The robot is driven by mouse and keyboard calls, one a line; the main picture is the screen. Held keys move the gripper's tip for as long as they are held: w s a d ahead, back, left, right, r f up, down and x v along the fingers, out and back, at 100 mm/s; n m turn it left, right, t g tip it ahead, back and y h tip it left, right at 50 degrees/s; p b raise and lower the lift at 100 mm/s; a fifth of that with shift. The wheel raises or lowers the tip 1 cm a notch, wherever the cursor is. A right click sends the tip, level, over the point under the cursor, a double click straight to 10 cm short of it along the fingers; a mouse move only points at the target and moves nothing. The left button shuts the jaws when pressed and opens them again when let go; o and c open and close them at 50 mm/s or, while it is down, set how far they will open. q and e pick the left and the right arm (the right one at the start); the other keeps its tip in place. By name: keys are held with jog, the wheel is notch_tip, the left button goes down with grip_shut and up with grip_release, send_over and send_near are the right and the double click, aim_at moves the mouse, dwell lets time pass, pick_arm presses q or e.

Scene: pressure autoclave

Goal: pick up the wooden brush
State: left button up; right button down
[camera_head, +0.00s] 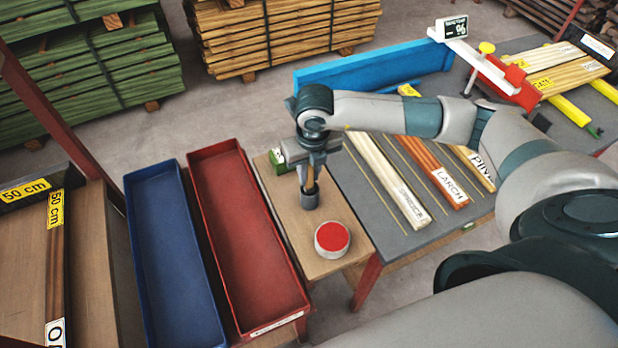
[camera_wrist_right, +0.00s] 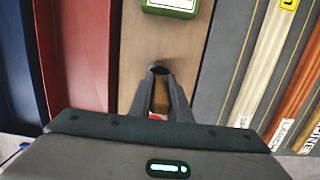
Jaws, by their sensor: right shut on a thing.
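My right gripper (camera_head: 309,194) points down over the narrow wooden bench top (camera_head: 297,215), between the red tray and the grey table. It is shut on the wooden brush (camera_wrist_right: 160,94); in the right wrist view a strip of brown wood shows between the two fingers (camera_wrist_right: 160,82). The fingers hide most of the brush, so its bristles cannot be made out. I cannot tell whether the brush touches the bench. My left gripper is not in view.
A round tin with a red top (camera_head: 332,238) stands close in front of the gripper. A green box (camera_head: 277,161) is behind it. The red tray (camera_head: 240,215) and blue tray (camera_head: 172,265) lie left, empty. Labelled wood strips lie on the grey table (camera_head: 395,235) at right.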

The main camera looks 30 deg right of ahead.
notch_tip(320, 180, up, 8)
jog(key=b, duration=0.2)
jog(key=shift+f+b, duration=0.25)
jog(key=shift+b, duration=0.15)
jog(key=shift+r, duration=0.5)
jog(key=shift+s, duration=0.1)
